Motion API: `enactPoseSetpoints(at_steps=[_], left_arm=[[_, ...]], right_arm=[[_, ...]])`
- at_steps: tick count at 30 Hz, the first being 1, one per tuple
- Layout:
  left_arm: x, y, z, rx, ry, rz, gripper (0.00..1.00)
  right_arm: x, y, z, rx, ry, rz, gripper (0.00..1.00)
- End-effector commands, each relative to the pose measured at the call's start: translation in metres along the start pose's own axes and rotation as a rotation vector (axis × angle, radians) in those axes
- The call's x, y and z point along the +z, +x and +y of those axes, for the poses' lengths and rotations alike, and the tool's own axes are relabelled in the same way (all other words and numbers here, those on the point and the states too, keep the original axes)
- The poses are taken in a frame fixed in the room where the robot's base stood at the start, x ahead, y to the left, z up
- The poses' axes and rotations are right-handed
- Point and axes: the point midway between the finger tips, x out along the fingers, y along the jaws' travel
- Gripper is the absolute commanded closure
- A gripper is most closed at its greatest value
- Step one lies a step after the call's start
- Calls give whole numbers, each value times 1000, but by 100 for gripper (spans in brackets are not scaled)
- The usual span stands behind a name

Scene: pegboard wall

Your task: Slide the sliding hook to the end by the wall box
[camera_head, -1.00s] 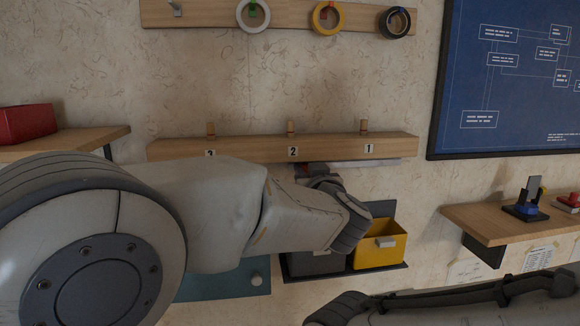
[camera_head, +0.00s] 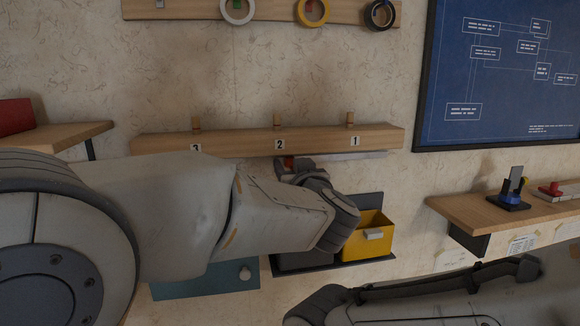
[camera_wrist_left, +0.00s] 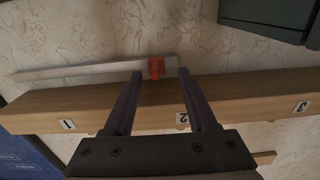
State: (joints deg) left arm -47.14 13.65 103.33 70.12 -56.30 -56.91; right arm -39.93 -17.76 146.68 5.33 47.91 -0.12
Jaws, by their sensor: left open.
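The sliding hook is a small red block (camera_wrist_left: 156,67) on a pale metal rail (camera_wrist_left: 70,72) below the numbered wooden strip. In the left wrist view, which is upside down, it sits near the rail's right end. A bit of red also shows in the head view (camera_head: 290,163). My left gripper (camera_wrist_left: 159,73) is open, with its fingertips on either side of the hook and gaps showing. In the head view my left wrist hides part of the rail. A dark greenish box (camera_wrist_left: 268,18), possibly the wall box, is at the wrist view's upper right. My right gripper is not visible.
The wooden strip (camera_head: 230,143) carries pegs numbered 1 to 3. A yellow bin (camera_head: 362,245) stands on a dark shelf below. A teal panel (camera_head: 205,284) with a knob is at lower left. A wooden shelf (camera_head: 470,215) is at right. My right arm crosses the lower right.

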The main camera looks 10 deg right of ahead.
Motion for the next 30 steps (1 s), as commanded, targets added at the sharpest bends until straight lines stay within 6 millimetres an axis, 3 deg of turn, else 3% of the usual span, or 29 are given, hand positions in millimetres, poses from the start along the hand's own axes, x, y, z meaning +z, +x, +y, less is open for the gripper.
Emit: enactPoseSetpoints(at_steps=[6, 12, 18, 30], left_arm=[[3, -46, 1, 6, -2, 2, 43], [2, -76, 1, 4, -1, 1, 43], [1, -87, 0, 0, 1, -1, 43], [1, -87, 0, 0, 1, 0, 43]], right_arm=[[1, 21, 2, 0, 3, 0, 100], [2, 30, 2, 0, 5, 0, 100], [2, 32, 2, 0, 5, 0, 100], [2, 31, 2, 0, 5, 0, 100]])
